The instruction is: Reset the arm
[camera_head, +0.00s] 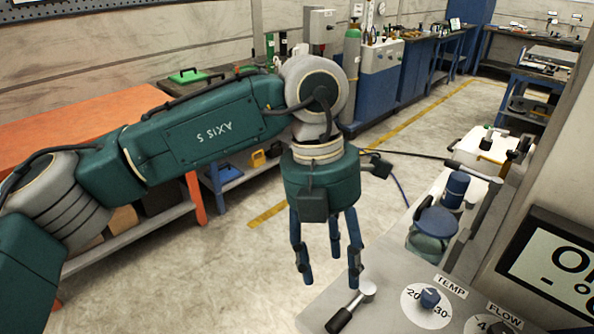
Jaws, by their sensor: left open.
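My left gripper (331,267) hangs fingers down with its fingers spread, empty, at the left edge of a grey control panel (393,270). Below its fingers, a short metal lever (366,291) with a black grip (339,320) sits on the panel, its grip pointing to the lower left. The fingers look close to the lever, but I cannot tell the height gap. Behind the panel at the right, a metal bar (483,212) slants beside a blue-capped part (437,222). I cannot tell which part the task calls the arm. My right gripper is not in view.
A TEMP knob (430,298) and a FLOW knob, cut by the lower edge, sit right of the lever. A display screen (558,268) stands at the right. An orange-topped bench (95,122) is at the left. Open floor (290,250) lies behind the gripper.

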